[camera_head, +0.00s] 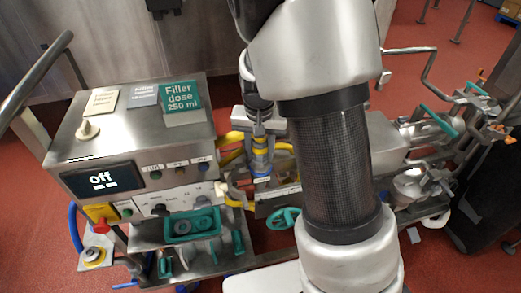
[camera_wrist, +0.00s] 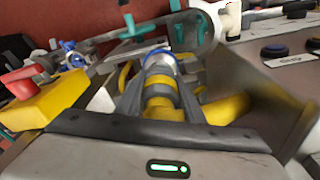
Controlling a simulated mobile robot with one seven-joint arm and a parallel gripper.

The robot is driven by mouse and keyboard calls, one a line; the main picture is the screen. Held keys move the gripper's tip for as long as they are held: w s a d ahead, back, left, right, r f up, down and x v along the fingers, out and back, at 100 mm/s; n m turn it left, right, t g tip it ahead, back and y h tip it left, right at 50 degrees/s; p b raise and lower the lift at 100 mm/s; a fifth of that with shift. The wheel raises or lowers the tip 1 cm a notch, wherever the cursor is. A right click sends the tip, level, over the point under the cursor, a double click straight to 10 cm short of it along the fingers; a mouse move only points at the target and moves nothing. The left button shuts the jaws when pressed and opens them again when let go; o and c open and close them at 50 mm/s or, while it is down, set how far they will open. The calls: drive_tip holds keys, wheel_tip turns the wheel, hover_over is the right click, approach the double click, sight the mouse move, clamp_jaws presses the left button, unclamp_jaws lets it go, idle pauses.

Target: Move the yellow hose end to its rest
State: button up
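The yellow hose end (camera_wrist: 160,95), with grey-blue bands, sits between the two dark fingers of my gripper (camera_wrist: 162,85) in the wrist view. The fingers lie close along both sides and appear closed on it. In the head view, the hose end (camera_head: 261,160) shows below my wrist, right of the control box. My gripper (camera_head: 258,138) is partly hidden there by my arm. Yellow hose (camera_head: 232,138) runs beside it, and a yellow length also shows in the wrist view (camera_wrist: 225,108). I cannot tell which part is the rest.
A control box (camera_head: 140,125) reading "off" stands on the left. A yellow block with a red button (camera_head: 100,212) is below it. A teal handwheel (camera_head: 284,218) and steel machine parts (camera_head: 420,150) lie close right.

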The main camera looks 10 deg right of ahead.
drive_tip(key=c, duration=0.4)
drive_tip(key=shift+o, duration=0.2)
drive_tip(key=shift+r, duration=0.25)
drive_tip(key=shift+r+p, duration=1.95)
drive_tip(key=shift+r, duration=0.2)
